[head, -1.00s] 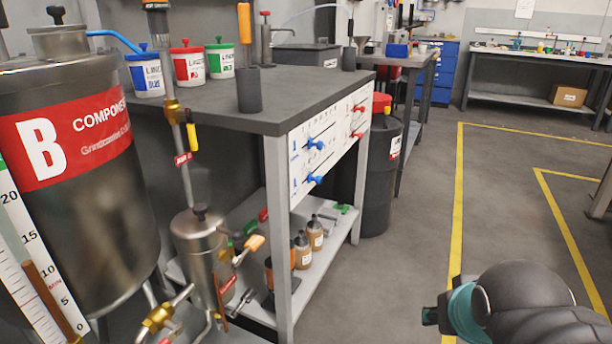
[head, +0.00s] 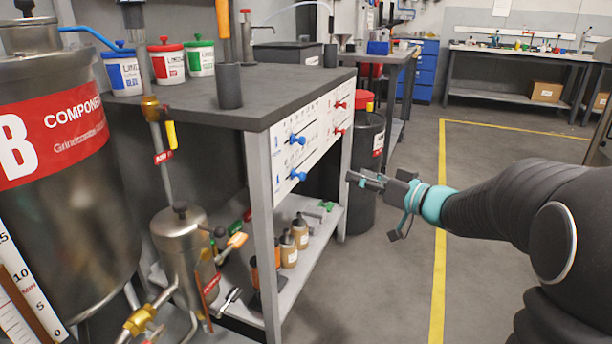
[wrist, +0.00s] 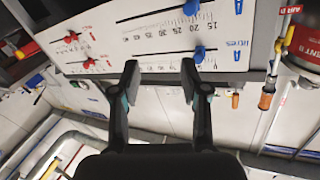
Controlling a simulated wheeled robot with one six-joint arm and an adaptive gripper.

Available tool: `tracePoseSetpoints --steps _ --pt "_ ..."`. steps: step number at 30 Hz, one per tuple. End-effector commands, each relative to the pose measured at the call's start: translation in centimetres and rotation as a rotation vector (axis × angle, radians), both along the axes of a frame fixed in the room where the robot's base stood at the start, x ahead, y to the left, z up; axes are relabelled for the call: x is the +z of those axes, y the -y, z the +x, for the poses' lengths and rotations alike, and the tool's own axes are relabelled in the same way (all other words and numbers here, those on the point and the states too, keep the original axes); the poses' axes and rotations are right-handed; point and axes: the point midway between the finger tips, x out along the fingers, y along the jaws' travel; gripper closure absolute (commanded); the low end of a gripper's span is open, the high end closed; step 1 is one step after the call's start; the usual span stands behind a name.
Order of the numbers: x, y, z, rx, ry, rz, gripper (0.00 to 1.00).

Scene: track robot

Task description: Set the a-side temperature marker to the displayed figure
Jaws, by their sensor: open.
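A white panel (head: 312,128) on the bench front carries two blue markers at its near end, an upper one (head: 297,139) and a lower one (head: 298,175). In the wrist view the panel appears turned over, with one blue marker (wrist: 190,8) and another (wrist: 198,56) on numbered scales. I cannot tell which is for temperature, and no displayed figure is readable. My gripper (head: 356,180) is right of the panel, apart from the blue markers. In the wrist view my gripper (wrist: 160,80) is open and empty, its right finger close below a blue marker in the picture.
Red markers (head: 341,105) sit at the panel's far end. A black drum (head: 367,150) stands beyond the bench. Bottles (head: 289,248) stand on the lower shelf. The large component B tank (head: 70,200) is at left. Floor to the right is open.

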Motion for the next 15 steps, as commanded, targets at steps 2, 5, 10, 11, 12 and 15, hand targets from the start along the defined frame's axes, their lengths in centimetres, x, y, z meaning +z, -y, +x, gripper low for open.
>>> tracePoseSetpoints --steps 2,5,10,11,12,15 --pt "-1.1 -0.5 -0.5 0.094 -0.035 0.039 0.55" --pt "-1.9 -0.9 -1.2 0.178 -0.070 0.074 0.55" --pt "-2.3 -1.6 -1.5 0.232 -0.092 0.095 0.55" --pt "-2.3 -1.8 -1.4 0.234 -0.092 0.094 0.55" --pt "-2.3 -2.3 -1.2 0.235 -0.092 0.095 0.55" --pt "-2.3 -3.6 -0.6 0.234 -0.091 0.095 0.55"
